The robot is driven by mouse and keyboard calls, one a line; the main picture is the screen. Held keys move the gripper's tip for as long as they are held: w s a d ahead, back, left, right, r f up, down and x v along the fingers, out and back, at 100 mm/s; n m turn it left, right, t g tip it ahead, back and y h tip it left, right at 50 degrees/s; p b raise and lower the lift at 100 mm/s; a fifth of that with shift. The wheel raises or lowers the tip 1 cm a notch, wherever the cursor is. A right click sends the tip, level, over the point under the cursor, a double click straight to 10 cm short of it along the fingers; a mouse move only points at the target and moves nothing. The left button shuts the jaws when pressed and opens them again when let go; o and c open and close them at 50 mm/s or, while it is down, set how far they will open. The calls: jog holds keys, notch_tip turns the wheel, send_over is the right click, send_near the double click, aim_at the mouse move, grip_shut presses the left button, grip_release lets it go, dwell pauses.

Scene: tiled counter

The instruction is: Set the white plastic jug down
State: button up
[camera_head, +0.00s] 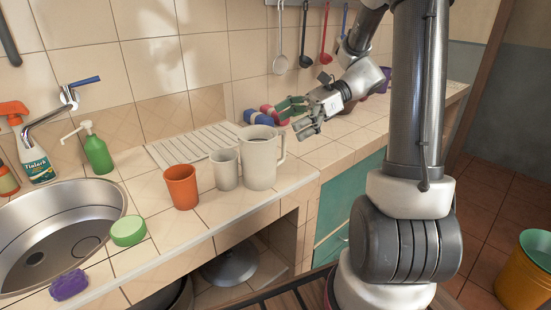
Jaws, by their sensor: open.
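The white plastic jug (259,160) stands upright on the tiled counter (150,190), near its front edge. Its handle is on its right side. My gripper (287,115) is open, above and to the right of the jug, with its fingers pointing left. I see no contact between the fingers and the jug, though the fingers lie close to it in this view. Nothing shows between the fingers.
A grey-white cup (225,170) and an orange cup (182,187) stand left of the jug. A ribbed drainboard (200,143) lies behind. Blue and red items (252,117) sit behind my gripper. The sink (60,235), green bottle (97,152) and sponges are further left. Ladles hang above.

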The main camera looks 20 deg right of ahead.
aim_at(262, 135)
jog(key=x, duration=0.7)
jog(key=shift+w+a+f, duration=0.15)
jog(key=shift+w+f, duration=0.15)
jog(key=c, duration=1.4)
